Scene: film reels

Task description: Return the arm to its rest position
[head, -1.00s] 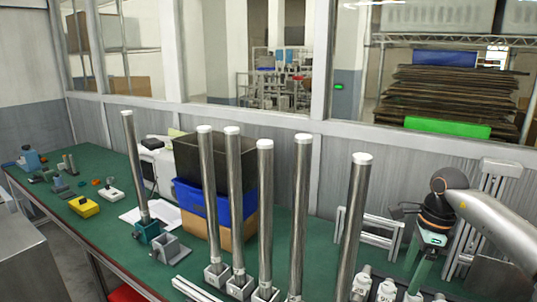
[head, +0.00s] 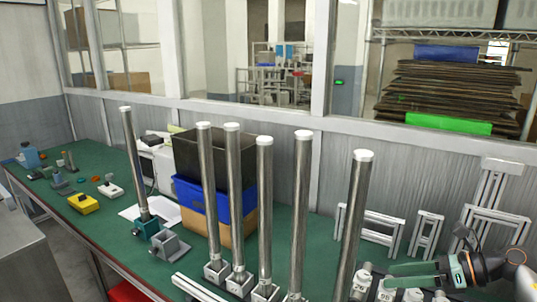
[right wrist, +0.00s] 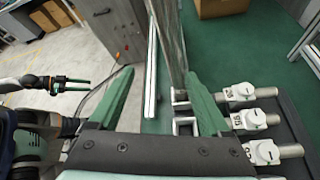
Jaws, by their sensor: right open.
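My right gripper (head: 388,276) is at the lower right of the head view, level above the right end of the green bench, with its green fingers pointing left. In the right wrist view my right gripper (right wrist: 158,88) shows its two green fingers wide apart, with nothing held between them. A second gripper with thin green fingers, my left one (right wrist: 72,86), shows small at the left of the wrist view, over the floor. Whether its fingers are apart is unclear. The left gripper is out of the head view.
Several tall metal tubes stand on the green bench (head: 110,215); the rightmost tube (head: 352,220) is left of the right gripper. White labelled fittings (right wrist: 255,119) lie close beside the right finger. Aluminium frames (head: 497,225) stand behind. A blue bin (head: 205,195) is mid-bench.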

